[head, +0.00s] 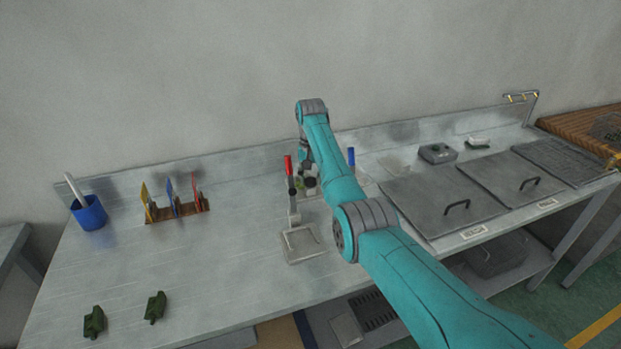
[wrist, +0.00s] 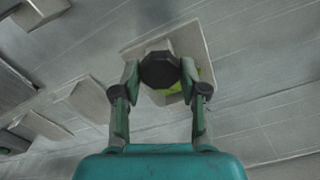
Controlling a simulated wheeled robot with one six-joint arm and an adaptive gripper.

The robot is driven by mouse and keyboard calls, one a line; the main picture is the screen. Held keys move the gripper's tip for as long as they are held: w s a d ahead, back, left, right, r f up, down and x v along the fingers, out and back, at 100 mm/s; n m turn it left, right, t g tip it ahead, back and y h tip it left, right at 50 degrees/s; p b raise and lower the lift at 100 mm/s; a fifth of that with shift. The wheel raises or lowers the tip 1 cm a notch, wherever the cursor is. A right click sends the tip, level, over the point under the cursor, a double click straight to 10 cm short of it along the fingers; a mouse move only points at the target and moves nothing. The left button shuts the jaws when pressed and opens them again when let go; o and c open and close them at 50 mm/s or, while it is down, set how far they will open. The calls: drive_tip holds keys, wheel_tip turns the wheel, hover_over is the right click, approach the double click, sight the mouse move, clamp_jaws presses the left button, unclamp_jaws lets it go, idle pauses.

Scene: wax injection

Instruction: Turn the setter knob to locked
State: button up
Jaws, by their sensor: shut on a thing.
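The setter knob (wrist: 160,69) is dark and many-sided. In the wrist view it sits between the two fingertips of my gripper (wrist: 160,75), which is shut on it. Behind the knob is a pale square plate (wrist: 136,51) with a yellow-green patch (wrist: 204,75) partly hidden by the knob and fingers. I cannot read any lock mark or the knob's setting. In the head view my arm reaches down over the fixture at the bench's middle, and a dark knob (head: 310,182) shows there beside the arm.
A red-handled lever (head: 289,166) and a blue-handled one (head: 351,157) stand close to my arm. Lidded tanks (head: 440,200) and a grey box (head: 437,153) are on the right.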

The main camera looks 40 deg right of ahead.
sight(310, 180)
idle(0.3)
drive_tip(key=o, duration=1.1)
drive_tip(key=shift+o, duration=0.2)
wheel_tip(310, 180, up, 12)
